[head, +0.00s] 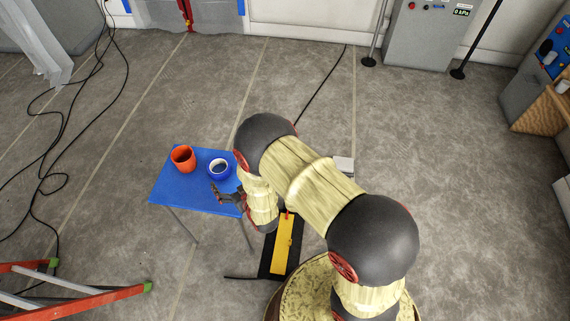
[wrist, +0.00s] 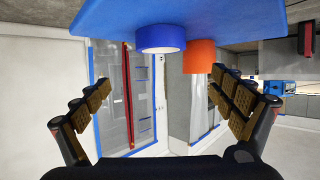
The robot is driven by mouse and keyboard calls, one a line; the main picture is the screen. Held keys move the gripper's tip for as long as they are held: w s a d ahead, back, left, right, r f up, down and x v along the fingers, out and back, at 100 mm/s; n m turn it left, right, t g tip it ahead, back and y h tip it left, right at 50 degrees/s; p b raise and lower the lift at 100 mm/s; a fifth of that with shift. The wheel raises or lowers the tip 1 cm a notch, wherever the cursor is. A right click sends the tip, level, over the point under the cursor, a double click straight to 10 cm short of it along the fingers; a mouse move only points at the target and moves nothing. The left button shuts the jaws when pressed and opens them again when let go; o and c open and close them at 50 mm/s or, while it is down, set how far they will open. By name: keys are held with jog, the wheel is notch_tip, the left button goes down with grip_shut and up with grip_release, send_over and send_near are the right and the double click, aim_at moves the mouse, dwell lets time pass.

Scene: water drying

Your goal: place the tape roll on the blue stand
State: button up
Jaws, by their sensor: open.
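The blue tape roll (head: 219,169) lies on the blue stand (head: 178,192), towards its far right part, with its open ring facing up. In the wrist view, which is upside down, the tape roll (wrist: 160,38) and the stand (wrist: 225,15) show at the top. My gripper (head: 222,194) is over the near right part of the stand, on the near side of the tape roll. Its fingers (wrist: 162,86) are spread wide with nothing between them. The tape roll shows beyond the fingertips, apart from them. My arm hides the stand's right edge.
A black and yellow object (head: 283,244) lies on the floor right of the stand. An orange ladder (head: 80,298) is at lower left. Cables (head: 62,130) lie at left.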

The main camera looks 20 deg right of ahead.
jog(key=w+d+r+g, duration=0.1)
jog(key=w+r, duration=0.2)
jog(key=r, duration=0.4)
jog(key=w+d+r+g, duration=0.1)
jog(key=w+r, duration=0.1)
jog(key=r, duration=0.6)
jog(key=s+d+r+m+g+h, duration=0.1)
jog(key=s+d+r, duration=0.15)
jog(key=r, duration=0.45)
jog(key=s+d+r+g, duration=0.1)
jog(key=s+d+r, duration=0.15)
jog(key=r, duration=0.45)
jog(key=s+d+r+g, duration=0.1)
jog(key=s+r, duration=0.3)
jog(key=s, duration=0.6)
jog(key=s+d+r+g+h, duration=0.1)
jog(key=s+d+r, duration=0.2)
jog(key=s, duration=0.6)
jog(key=s+d+r+m+g, duration=0.1)
jog(key=s+r, duration=0.4)
jog(key=s, duration=0.5)
jog(key=shift+s+d+r+g+h, duration=0.15)
jog(key=shift+s+d+g+h, duration=0.2)
jog(key=shift+d+g, duration=0.25)
jog(key=shift+d, duration=0.1)
jog(key=shift+s, duration=0.1)
jog(key=shift+c, duration=0.6)
